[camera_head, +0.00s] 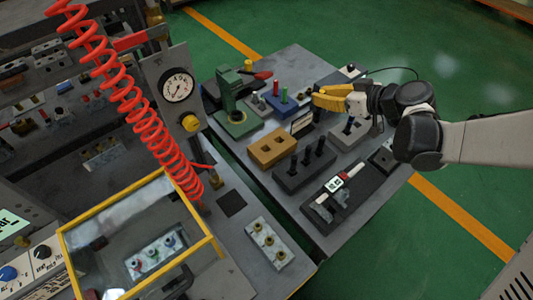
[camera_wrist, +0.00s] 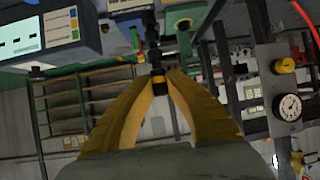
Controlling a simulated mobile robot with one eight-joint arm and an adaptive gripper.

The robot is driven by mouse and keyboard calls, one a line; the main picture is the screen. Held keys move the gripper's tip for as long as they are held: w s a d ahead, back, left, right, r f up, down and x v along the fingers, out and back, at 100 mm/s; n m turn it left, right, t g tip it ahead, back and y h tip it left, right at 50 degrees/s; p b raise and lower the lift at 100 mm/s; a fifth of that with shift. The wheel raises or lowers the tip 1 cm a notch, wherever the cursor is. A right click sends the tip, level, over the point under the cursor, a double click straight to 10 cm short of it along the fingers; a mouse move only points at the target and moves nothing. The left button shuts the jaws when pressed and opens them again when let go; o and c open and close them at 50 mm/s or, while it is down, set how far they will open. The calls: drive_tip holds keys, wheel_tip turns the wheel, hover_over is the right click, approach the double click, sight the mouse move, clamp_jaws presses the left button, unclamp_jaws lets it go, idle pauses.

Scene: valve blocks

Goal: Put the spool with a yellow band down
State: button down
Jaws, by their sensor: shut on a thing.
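My gripper (camera_head: 318,97) reaches in from the right over the far part of the grey bench (camera_head: 330,232) in the head view. In the wrist view its two yellow fingers (camera_wrist: 161,82) are shut on a dark spool with a yellow band (camera_wrist: 159,76). The spool's black stem runs upward in that picture, away from the fingers. In the head view the spool is too small and too close to the fingertips to make out clearly. I cannot tell whether it touches anything below.
Near the gripper stand a block with red and green pins (camera_head: 283,104), a tan block with two square holes (camera_head: 264,152), a dark block with black posts (camera_head: 290,180) and a green press (camera_head: 232,103). A caliper tray (camera_head: 355,207) lies nearer. A gauge panel (camera_head: 177,110) and red coiled hose (camera_head: 128,101) stand left.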

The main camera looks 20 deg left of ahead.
drive_tip(key=s+a+f+n+g+b, duration=0.1)
drive_tip(key=s+a+f+b, duration=0.6)
drive_tip(key=a+f, duration=0.5)
drive_tip(key=shift+s+a+f+y, duration=0.3)
drive_tip(key=shift+s+f, duration=0.15)
drive_tip(key=shift+s, duration=0.45)
drive_tip(key=shift+f, duration=0.1)
drive_tip(key=c, duration=1.8)
unclamp_jaws()
drive_tip(key=shift+f+b, duration=0.1)
drive_tip(key=shift+b, duration=0.2)
drive_tip(key=o, duration=0.3)
